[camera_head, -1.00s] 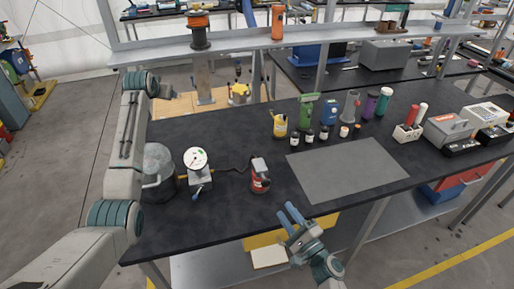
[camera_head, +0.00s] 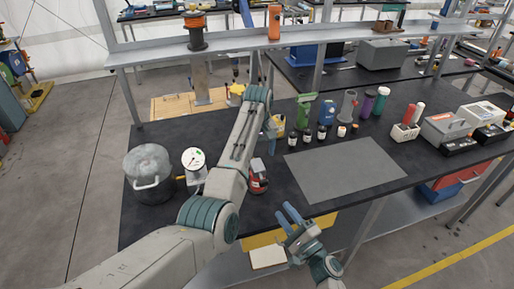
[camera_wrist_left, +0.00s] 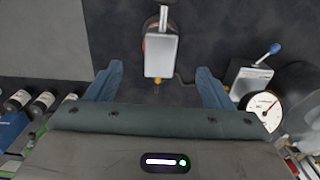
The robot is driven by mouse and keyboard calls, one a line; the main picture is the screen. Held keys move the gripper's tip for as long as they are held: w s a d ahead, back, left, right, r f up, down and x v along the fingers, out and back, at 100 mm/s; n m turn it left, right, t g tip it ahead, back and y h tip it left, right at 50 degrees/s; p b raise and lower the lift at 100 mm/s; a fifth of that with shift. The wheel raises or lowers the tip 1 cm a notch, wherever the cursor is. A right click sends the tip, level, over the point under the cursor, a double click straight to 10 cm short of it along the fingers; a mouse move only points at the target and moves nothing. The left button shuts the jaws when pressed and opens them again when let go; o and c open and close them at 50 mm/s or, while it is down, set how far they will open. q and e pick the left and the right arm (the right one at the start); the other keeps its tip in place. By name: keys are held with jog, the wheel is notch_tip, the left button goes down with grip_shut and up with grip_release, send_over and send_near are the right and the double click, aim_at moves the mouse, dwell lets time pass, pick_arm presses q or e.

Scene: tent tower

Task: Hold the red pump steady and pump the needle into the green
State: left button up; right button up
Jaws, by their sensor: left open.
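The red pump (camera_head: 258,182) stands on the black table, partly hidden by my left arm in the head view. In the left wrist view its grey top (camera_wrist_left: 161,54) lies ahead of and between the open fingers of my left gripper (camera_wrist_left: 159,70), apparently untouched. In the head view the left gripper (camera_head: 270,130) is mostly hidden behind its own wrist. The gauge (camera_head: 193,158) has a white round dial, and its dial with a red needle also shows in the left wrist view (camera_wrist_left: 263,111); the needle's zone is unclear. My right gripper (camera_head: 285,210) is open and empty at the table's front edge.
A grey lidded pot (camera_head: 148,170) stands left of the gauge. A grey mat (camera_head: 345,168) lies right of the pump. Several bottles (camera_head: 308,134) stand behind the mat. A blue-tipped lever (camera_wrist_left: 275,48) sticks out near the gauge. The mat is clear.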

aim_at(257, 171)
pick_arm(q)
notch_tip(257, 171, down, 10)
jog(key=shift+r, duration=0.15)
dwell(0.3)
jog(key=c, duration=1.3)
jog(key=shift+c, duration=0.2)
